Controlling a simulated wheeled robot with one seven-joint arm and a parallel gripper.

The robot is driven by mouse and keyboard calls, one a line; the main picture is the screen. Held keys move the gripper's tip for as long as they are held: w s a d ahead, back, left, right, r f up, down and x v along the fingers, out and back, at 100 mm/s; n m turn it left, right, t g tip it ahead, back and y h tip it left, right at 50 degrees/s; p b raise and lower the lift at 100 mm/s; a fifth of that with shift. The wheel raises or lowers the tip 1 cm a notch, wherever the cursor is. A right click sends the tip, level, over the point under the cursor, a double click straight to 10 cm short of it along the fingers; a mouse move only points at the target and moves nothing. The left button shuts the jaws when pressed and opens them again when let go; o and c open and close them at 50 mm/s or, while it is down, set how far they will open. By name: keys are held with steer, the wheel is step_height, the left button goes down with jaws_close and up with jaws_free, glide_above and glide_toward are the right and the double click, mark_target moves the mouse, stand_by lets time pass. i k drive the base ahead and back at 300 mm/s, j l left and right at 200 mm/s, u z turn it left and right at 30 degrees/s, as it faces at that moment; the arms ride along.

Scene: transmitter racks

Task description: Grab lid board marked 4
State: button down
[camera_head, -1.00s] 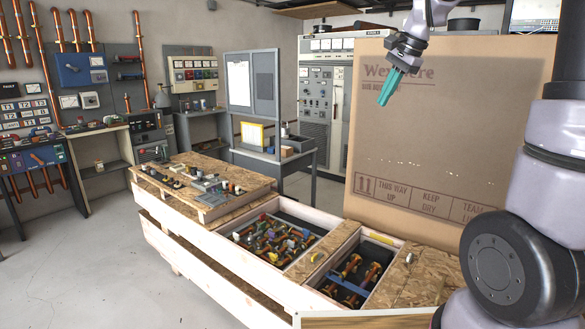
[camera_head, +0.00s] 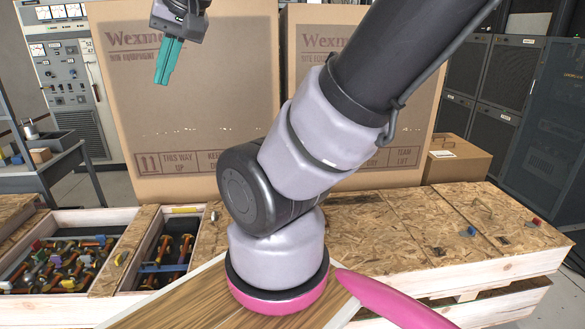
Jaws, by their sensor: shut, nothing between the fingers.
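The long wooden crate is covered on the right by OSB lid boards (camera_head: 400,228); another lid board with a small handle (camera_head: 485,210) lies at the far right. No number is readable on any of them, so I cannot tell which is marked 4. My gripper (camera_head: 167,62), with teal fingers, is shut and empty. It hangs at the upper left in front of a tall cardboard box, well above and apart from the lid boards. My arm hides part of the middle of the crate.
Two tall cardboard boxes (camera_head: 205,110) stand behind the crate, with a small carton (camera_head: 458,158) to their right. Open compartments at left hold several metal parts (camera_head: 58,265). Small blue and red items (camera_head: 535,222) sit on the right lids. Dark racks (camera_head: 490,90) stand behind.

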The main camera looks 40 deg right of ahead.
mark_target(507, 236)
steer(key=z, duration=3)
steer(key=i+l, duration=0.4)
steer(key=i+l+u, duration=0.15)
steer(key=i+l, duration=0.6)
steer(key=l, duration=0.25)
steer(key=j+u, duration=0.05)
